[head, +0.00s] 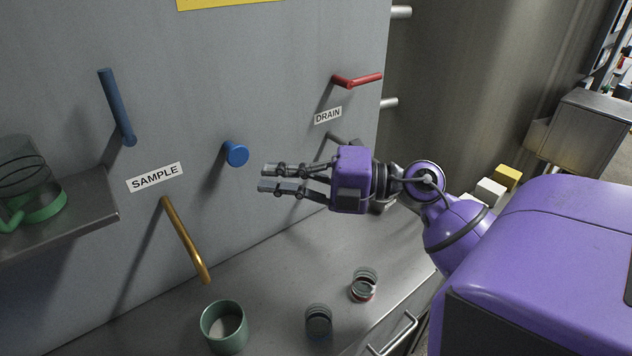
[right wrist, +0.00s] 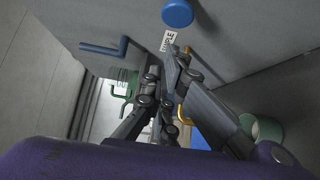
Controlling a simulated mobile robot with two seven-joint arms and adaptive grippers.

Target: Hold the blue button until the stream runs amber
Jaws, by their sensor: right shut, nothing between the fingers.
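The round blue button (head: 237,154) sticks out of the grey panel, right of the SAMPLE label (head: 155,177). It also shows at the top of the right wrist view (right wrist: 178,12). My right gripper (head: 265,177) is shut and empty, its fingertips pointing left, a little right of and below the button and apart from it. The brass spout (head: 186,240) slants down below the label. I see no stream at its end. A green cup (head: 224,328) stands on the counter below, with something pale inside. My left gripper is out of view.
A blue lever (head: 117,108) is above the label. A red handle (head: 357,80) is above the DRAIN label (head: 328,116). A shelf (head: 75,220) at left bears a glass vessel with a green base (head: 40,205). Two small jars (head: 319,320) (head: 364,285) stand on the counter (head: 275,290).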

